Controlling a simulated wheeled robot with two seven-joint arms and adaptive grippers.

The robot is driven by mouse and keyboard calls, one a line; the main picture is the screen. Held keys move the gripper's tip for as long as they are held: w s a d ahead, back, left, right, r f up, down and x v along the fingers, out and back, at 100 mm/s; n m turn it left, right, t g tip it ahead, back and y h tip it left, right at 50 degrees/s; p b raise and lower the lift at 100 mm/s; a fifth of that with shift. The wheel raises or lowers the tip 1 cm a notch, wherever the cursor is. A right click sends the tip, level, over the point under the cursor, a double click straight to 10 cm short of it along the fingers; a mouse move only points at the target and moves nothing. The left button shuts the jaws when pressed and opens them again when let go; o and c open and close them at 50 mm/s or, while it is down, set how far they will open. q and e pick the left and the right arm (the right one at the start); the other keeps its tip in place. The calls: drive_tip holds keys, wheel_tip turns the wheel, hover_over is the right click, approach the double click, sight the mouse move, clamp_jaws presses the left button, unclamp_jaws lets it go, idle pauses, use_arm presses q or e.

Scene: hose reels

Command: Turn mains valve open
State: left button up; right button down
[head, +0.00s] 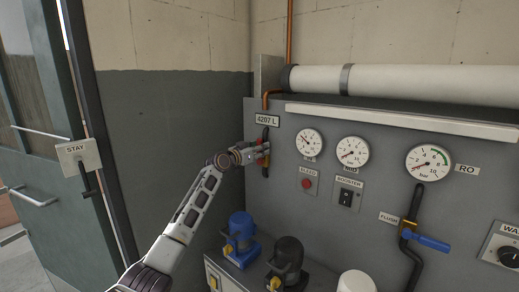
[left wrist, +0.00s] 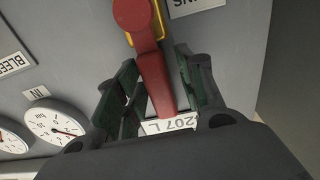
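The mains valve's red lever (left wrist: 154,80) shows in the left wrist view, with a round red hub at the top and a yellow part behind it. In the head view only bits of red show by the copper and black pipe, mostly hidden by my gripper. My left gripper (head: 258,153) is at the valve, at the panel's left end. In the left wrist view its two dark green fingers (left wrist: 160,90) stand apart on either side of the lever, with gaps visible, so it looks open around the lever. My right gripper is not in view.
A "4207 L" plate (head: 267,120) sits just above the gripper. Gauges (head: 309,142), a red bleed button (head: 307,183) and a blue flush lever (head: 432,242) are to the right. Blue (head: 241,240) and black (head: 287,262) pump-like units stand below.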

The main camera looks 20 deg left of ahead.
use_arm(q)
drive_tip(key=shift+r, duration=0.1)
drive_tip(key=v, duration=1.2)
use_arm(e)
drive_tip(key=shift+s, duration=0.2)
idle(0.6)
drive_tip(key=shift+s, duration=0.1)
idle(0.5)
